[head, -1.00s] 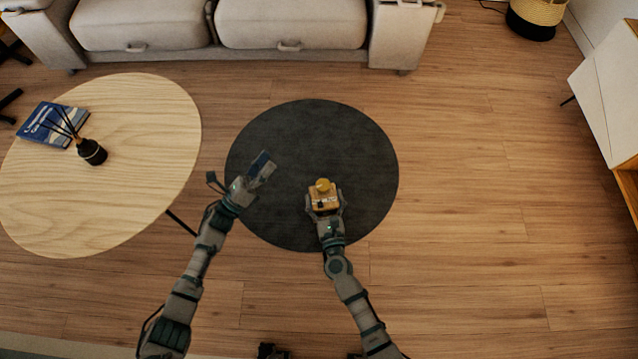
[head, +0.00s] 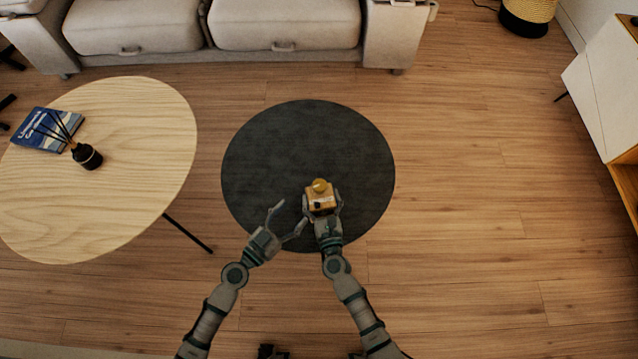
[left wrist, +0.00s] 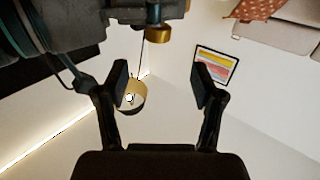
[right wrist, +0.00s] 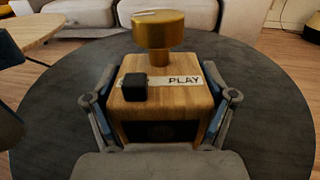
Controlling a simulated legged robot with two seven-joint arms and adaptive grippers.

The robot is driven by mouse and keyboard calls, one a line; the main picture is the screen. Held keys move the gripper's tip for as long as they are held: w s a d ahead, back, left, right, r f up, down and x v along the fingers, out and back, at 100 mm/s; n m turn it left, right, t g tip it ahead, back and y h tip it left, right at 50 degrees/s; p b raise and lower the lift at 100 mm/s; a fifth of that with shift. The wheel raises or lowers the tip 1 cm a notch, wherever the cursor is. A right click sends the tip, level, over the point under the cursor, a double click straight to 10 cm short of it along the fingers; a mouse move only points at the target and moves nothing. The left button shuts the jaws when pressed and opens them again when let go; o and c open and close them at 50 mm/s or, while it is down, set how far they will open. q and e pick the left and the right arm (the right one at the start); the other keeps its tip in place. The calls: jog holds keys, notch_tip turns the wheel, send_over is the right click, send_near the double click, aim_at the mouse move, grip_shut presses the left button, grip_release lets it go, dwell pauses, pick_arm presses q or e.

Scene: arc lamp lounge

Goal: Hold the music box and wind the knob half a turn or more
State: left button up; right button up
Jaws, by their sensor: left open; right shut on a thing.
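The music box (head: 321,205) is a small wooden cube with a black square button and a "PLAY" label, clear in the right wrist view (right wrist: 160,103). A gold knob (right wrist: 160,32) stands upright on its top and also shows in the head view (head: 320,185). My right gripper (right wrist: 158,122) is shut on the box, one finger on each side. My left gripper (head: 289,216) is open and empty, just left of the box and apart from the knob. In the left wrist view its fingers (left wrist: 162,84) are spread, with a gold piece, apparently the knob, above them.
A round dark rug or tabletop (head: 270,150) lies under the grippers. A light wooden oval table (head: 140,130) with a book (head: 42,130) and a black reed diffuser (head: 87,156) is at left. A sofa (head: 285,25) stands behind; a white cabinet (head: 605,90) is at right.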

aim_at(314, 190)
pick_arm(q)
jog(key=x, duration=1.2)
jog(key=shift+s, duration=0.1)
jog(key=c, duration=1.2)
